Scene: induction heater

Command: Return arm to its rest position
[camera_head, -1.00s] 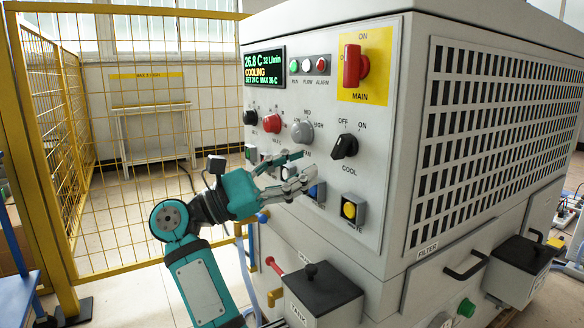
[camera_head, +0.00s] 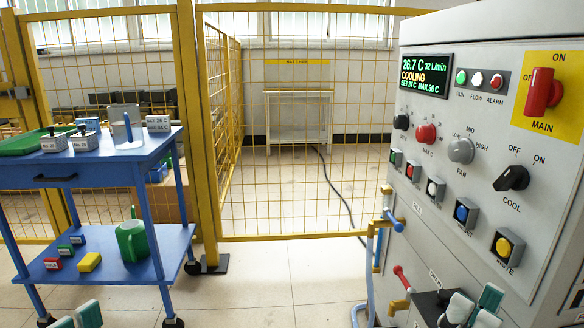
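My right gripper (camera_head: 474,308) is at the bottom edge, right of centre, in front of the cabinet's lower part. Its teal and grey fingertips stand apart with nothing visible between them, and the rest of the arm is cut off. My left gripper (camera_head: 77,316) shows only teal and grey tips at the bottom left, below the cart, too cropped to judge its opening. The heater's control panel (camera_head: 440,191) is on the right. Its display (camera_head: 426,75) reads 26.7 C, COOLING. The red MAIN switch (camera_head: 541,92) stands upright. The black COOL knob (camera_head: 511,178) is tilted.
A blue cart (camera_head: 70,172) on the left carries small labelled weights, a green tray and a green can (camera_head: 131,240). A yellow mesh fence (camera_head: 205,130) stands behind. Valves and hoses (camera_head: 379,246) stick out at the cabinet's left side. The floor between cart and cabinet is clear.

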